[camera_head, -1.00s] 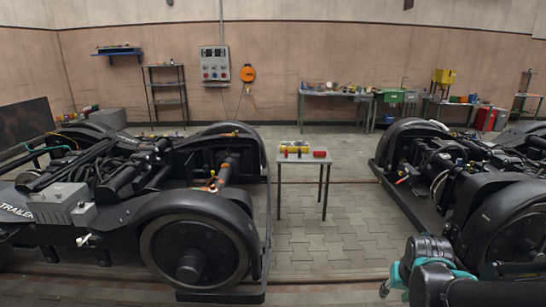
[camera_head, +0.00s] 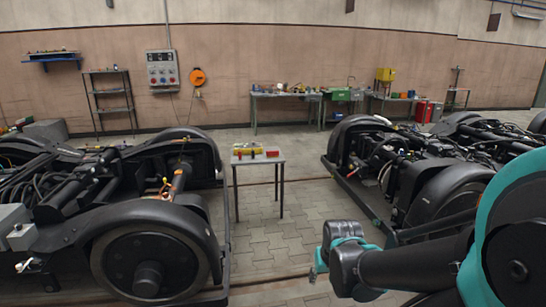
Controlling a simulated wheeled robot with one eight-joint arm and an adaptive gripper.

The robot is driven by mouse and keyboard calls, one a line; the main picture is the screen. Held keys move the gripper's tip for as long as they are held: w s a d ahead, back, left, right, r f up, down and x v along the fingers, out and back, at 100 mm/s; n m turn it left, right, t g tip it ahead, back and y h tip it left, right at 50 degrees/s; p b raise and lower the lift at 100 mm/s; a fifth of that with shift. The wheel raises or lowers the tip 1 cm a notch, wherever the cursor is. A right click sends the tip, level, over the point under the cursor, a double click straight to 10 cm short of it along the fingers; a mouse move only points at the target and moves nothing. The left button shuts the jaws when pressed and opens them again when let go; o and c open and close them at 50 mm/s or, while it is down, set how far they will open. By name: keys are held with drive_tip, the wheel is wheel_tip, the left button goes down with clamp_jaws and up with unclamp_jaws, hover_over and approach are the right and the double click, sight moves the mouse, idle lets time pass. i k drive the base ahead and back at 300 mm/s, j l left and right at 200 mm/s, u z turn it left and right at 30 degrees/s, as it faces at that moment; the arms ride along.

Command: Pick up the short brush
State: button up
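I cannot make out a short brush for sure in the head view. A small table (camera_head: 257,161) stands between the two bogies with several small items on it. Among them are a yellow item (camera_head: 246,149) and a red item (camera_head: 272,154), too small to identify. My arm reaches in from the right edge, dark with teal parts. My gripper (camera_head: 317,267) is at its left end, in front of and to the right of the small table, well apart from it. Its fingers are too small and partly hidden to show whether they are open.
A black bogie (camera_head: 150,230) fills the left, and another bogie (camera_head: 440,165) stands at the right. Open paved floor (camera_head: 262,235) lies between them. A workbench (camera_head: 285,97), a shelf rack (camera_head: 112,100) and a red container (camera_head: 422,111) stand along the back wall.

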sight(270, 154)
drive_tip(key=i+u, duration=0.25)
drive_tip(key=u, duration=0.15)
drive_tip(key=i+l+u, duration=0.2)
drive_tip(key=u, duration=0.2)
drive_tip(key=i+l+u, duration=0.2)
drive_tip(key=u, duration=0.25)
drive_tip(key=z, duration=1.2)
drive_tip(key=i+l+u, duration=0.25)
drive_tip(key=i+l, duration=0.45)
drive_tip(key=i, duration=0.35)
drive_tip(key=i+l+u, duration=0.25)
drive_tip(key=i+l, duration=0.65)
drive_tip(key=i+l+u, duration=0.25)
drive_tip(key=i+l, duration=0.7)
drive_tip(key=l, duration=0.15)
